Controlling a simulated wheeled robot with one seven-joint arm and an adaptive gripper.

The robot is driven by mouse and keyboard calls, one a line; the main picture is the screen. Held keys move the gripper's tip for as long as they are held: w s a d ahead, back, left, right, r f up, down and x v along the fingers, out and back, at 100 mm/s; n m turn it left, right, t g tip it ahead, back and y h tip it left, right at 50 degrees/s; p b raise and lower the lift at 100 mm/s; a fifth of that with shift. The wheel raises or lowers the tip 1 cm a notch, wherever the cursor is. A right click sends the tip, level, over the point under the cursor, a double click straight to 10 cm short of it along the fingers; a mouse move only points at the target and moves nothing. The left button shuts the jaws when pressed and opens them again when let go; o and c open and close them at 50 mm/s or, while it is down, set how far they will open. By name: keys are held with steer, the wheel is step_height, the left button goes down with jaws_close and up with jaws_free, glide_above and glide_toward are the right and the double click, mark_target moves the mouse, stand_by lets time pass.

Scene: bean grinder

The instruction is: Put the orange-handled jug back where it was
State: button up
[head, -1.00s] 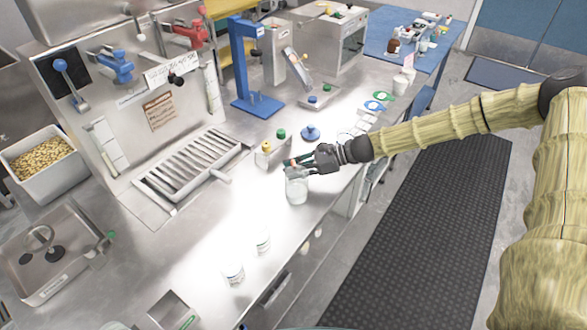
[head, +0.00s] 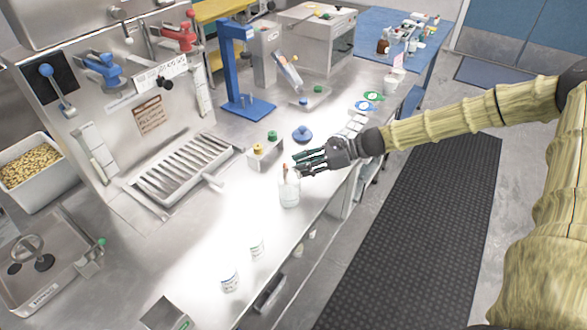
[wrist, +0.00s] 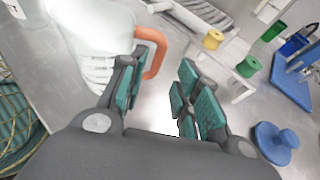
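The orange-handled jug (head: 289,191) is a clear, whitish vessel standing upright on the steel counter (head: 205,250), near its front edge. In the wrist view the jug (wrist: 95,30) fills the upper left, and its orange handle (wrist: 153,52) points toward the fingers. My gripper (head: 301,163) is at the jug's upper right in the head view. Its teal-padded fingers (wrist: 160,95) are spread apart with bare counter between them. The handle lies by the left finger, outside the gap; whether they touch I cannot tell.
A small stand with yellow and green knobs (head: 265,150) is behind the jug. A blue tamper-like knob (head: 302,134) and a blue stand (head: 247,105) are farther back. The counter left of the jug is clear.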

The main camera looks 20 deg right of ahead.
steer(key=v, duration=0.6)
steer(key=shift+d, duration=0.2)
